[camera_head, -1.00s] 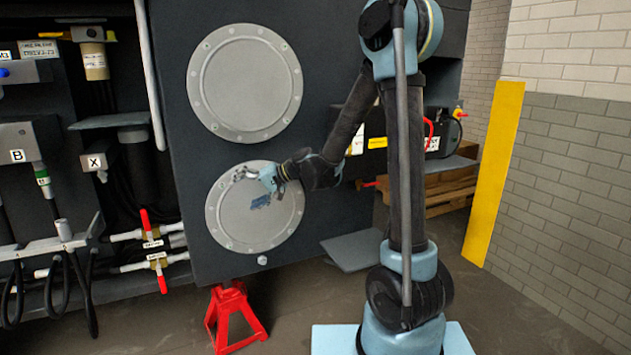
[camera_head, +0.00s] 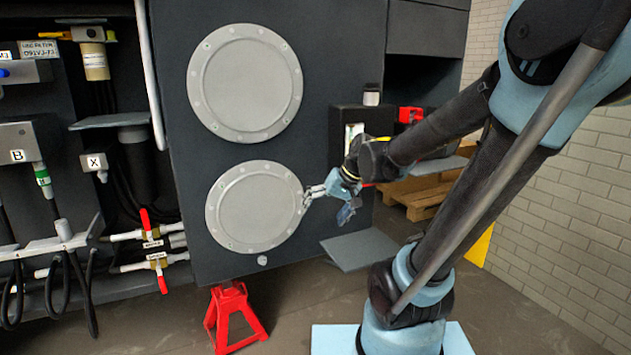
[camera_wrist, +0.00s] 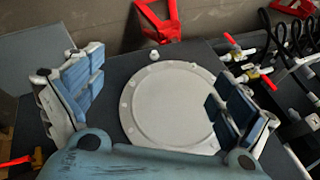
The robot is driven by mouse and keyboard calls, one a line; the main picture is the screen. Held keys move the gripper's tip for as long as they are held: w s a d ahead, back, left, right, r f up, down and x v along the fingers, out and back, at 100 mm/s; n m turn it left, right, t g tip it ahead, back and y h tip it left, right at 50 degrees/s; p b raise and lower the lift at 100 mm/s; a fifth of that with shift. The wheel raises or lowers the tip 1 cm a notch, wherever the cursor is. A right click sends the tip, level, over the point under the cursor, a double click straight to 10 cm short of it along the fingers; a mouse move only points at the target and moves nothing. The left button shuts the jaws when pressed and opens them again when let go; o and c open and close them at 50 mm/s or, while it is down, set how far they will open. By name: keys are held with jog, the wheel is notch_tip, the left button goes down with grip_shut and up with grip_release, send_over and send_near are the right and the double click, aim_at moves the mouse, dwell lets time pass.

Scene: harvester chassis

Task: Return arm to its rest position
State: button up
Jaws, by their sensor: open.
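My gripper (camera_head: 318,192) is at the right edge of the lower round grey cover (camera_head: 252,208) in the head view. It also shows in the wrist view (camera_wrist: 150,88), with its two blue-padded fingers spread wide and nothing between them. The lower cover (camera_wrist: 172,108) lies beyond the fingers there. In the head view my arm is bent, its elbow high at the upper right and its forearm running down to the left.
The dark panel carries an upper round cover (camera_head: 245,83). A red jack stand (camera_head: 234,318) stands below it. Red-handled valves (camera_head: 150,240) and hoses are at left. A wooden pallet (camera_head: 425,190) and a brick wall (camera_head: 560,200) are at right.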

jog(key=s+d+f+h, duration=0.2)
jog(key=s+d+f, duration=0.1)
jog(key=s+d, duration=0.4)
jog(key=s+d+f+m+h, duration=0.1)
jog(key=s+d+f+h, duration=0.2)
jog(key=s+d, duration=0.4)
jog(key=d, duration=0.2)
jog(key=shift+d+f+g+h, duration=0.3)
jog(key=shift+d, duration=0.1)
